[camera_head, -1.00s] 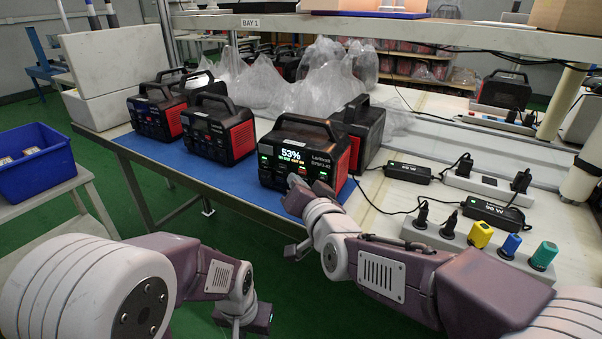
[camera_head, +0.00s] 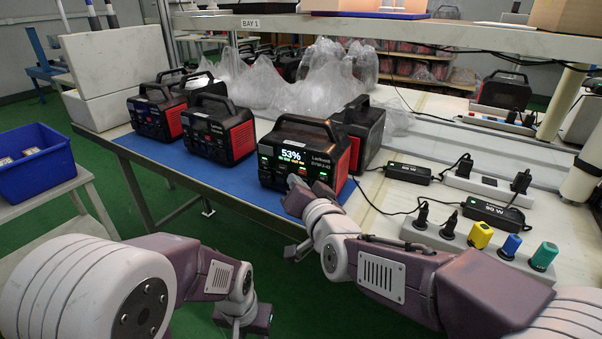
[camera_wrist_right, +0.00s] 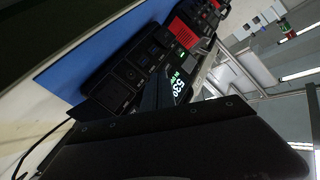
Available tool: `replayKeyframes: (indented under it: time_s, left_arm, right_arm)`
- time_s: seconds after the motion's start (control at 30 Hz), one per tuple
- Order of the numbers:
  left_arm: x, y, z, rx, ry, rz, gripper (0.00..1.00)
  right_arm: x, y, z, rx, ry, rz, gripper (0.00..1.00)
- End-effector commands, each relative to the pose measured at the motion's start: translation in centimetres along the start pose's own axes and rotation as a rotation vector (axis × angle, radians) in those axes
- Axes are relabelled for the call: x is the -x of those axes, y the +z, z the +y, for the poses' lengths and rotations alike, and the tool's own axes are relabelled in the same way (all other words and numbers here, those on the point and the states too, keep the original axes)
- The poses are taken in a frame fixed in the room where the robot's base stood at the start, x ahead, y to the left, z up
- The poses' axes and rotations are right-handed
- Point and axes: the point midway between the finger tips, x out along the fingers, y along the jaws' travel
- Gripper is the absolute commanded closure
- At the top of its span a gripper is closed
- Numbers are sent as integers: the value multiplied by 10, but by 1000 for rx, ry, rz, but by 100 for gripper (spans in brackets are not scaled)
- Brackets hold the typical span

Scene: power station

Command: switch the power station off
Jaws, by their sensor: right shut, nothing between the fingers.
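The power station (camera_head: 305,150) is black with red sides and stands near the front edge of the blue mat. Its screen is lit and reads 53%, with green lights on its front. In the right wrist view its front panel (camera_wrist_right: 140,75) shows sideways, with the lit screen. My right gripper (camera_head: 293,183) is shut and empty, with its tip at the lower front of the power station. Whether it touches the panel I cannot tell. My left gripper (camera_head: 250,318) hangs low in front of the table, and its fingers are not clear.
More power stations (camera_head: 219,130) stand to the left on the blue mat (camera_head: 180,155), with dark screens. Another (camera_head: 358,132) stands just behind on the right. Plastic bags (camera_head: 320,75) lie behind. A power strip (camera_head: 470,250) with plugs and cables is on the right.

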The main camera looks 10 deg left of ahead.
Motion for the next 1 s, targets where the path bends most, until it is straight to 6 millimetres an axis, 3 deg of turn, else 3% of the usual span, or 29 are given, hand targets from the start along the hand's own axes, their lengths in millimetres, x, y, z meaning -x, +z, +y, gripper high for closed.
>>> replayKeyframes:
  time_s: [1.0]
  left_arm:
    - [-6, 1, 0, 0, 0, 0, 64]
  right_arm:
    - [-6, -5, 4, 0, 0, 0, 100]
